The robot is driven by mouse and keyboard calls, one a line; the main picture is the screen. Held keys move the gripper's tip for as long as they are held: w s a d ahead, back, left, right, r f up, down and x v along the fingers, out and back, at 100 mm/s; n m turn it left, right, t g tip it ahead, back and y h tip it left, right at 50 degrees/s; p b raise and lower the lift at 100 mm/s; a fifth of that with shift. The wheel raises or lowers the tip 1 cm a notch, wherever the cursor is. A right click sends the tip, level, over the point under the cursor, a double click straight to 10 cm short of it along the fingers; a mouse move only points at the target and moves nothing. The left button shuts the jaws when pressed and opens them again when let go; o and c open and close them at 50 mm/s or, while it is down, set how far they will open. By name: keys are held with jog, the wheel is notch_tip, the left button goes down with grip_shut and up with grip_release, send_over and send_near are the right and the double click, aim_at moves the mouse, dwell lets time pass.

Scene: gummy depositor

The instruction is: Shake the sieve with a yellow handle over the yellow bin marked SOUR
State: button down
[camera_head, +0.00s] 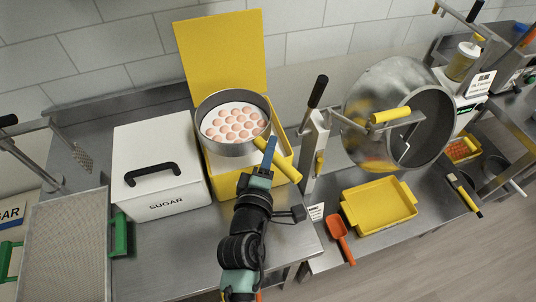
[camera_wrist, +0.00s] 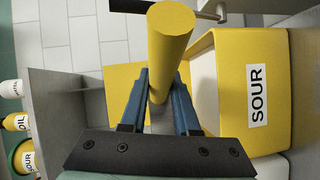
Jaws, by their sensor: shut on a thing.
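The sieve (camera_head: 234,147) is a round metal pan with a yellow handle (camera_head: 279,160), and several pink-orange gummies (camera_head: 236,122) lie on its white bottom. It is above the open yellow bin (camera_head: 280,181), roughly level. My gripper (camera_head: 268,152) is shut on the yellow handle, which also shows close up between the blue fingers in the wrist view (camera_wrist: 170,45). The SOUR label (camera_wrist: 257,94) on the bin's front shows in the wrist view. The bin's yellow lid (camera_head: 222,55) stands raised behind it. The sieve hides most of the bin's inside.
A white SUGAR box (camera_head: 152,195) with a black handle stands left of the bin. A post with a black-handled lever (camera_head: 318,92) stands close on the right, before a large steel drum (camera_head: 378,95). A yellow tray (camera_head: 381,206) and an orange scoop (camera_head: 338,228) lie front right.

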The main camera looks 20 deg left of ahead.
jog(key=shift+w+f+b, duration=0.2)
jog(key=shift+w+b, duration=0.05)
jog(key=shift+w, duration=0.4)
jog(key=shift+w+f+b, duration=0.15)
jog(key=shift+w+b, duration=0.1)
jog(key=shift+w, duration=0.35)
